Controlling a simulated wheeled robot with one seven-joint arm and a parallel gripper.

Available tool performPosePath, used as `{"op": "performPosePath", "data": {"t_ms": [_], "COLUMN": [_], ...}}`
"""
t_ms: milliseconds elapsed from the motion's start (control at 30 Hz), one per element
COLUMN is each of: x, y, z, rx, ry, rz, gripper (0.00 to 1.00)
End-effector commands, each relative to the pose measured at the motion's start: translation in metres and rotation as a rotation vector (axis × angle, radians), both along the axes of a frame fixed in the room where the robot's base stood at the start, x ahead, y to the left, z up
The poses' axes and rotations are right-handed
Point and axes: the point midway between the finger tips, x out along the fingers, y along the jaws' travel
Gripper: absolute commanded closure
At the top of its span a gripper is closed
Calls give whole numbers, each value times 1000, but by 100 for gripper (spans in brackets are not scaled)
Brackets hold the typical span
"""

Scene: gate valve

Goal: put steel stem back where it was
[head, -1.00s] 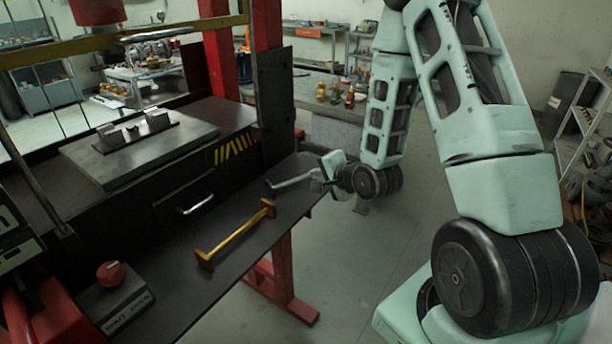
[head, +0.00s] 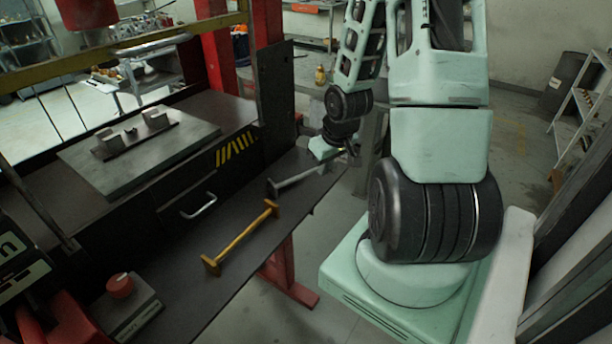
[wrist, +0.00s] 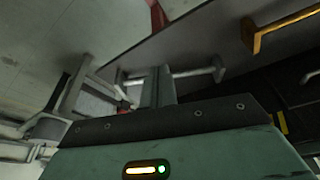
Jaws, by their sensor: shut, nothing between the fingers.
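The steel stem (head: 298,179), a grey bar with a thicker block at its near end, lies on the dark shelf (head: 240,262) by its far right edge. In the wrist view the stem (wrist: 196,73) runs crosswise, partly hidden behind my gripper (wrist: 153,82). My gripper (head: 338,150) is shut and empty, at the far end of the stem in the head view. I cannot tell whether it touches the stem. A brass stem (head: 240,238) with square ends lies on the shelf nearer the front; one end of the brass stem shows in the wrist view (wrist: 283,30).
A drawer handle (head: 200,206) sticks out of the press front behind the shelf. A grey plate (head: 140,150) with two blocks stands on the press bed. A box with a red button (head: 120,286) sits at the shelf's front left. The shelf between the stems is clear.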

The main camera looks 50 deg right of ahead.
Motion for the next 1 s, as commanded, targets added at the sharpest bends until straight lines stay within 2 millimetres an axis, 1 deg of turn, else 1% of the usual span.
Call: {"op": "performPosePath", "data": {"t_ms": [33, 133, 467, 500, 533, 700, 833, 1000], "x": [3, 8, 21, 29, 34, 53, 59, 60], "y": [1, 0, -4, -7, -8, -13, -15, -15], "z": [-11, -29, -73, -69, -68, -69, -71, -72], "rx": [4, 3, 3, -1, 0, 0, 1, 1], "ry": [3, 4, 2, -2, -1, -2, 0, 0], "rz": [4, 4, 1, 2, 1, 1, 0, -1], "gripper": [100, 100, 100, 100, 100, 100, 100, 100]}}
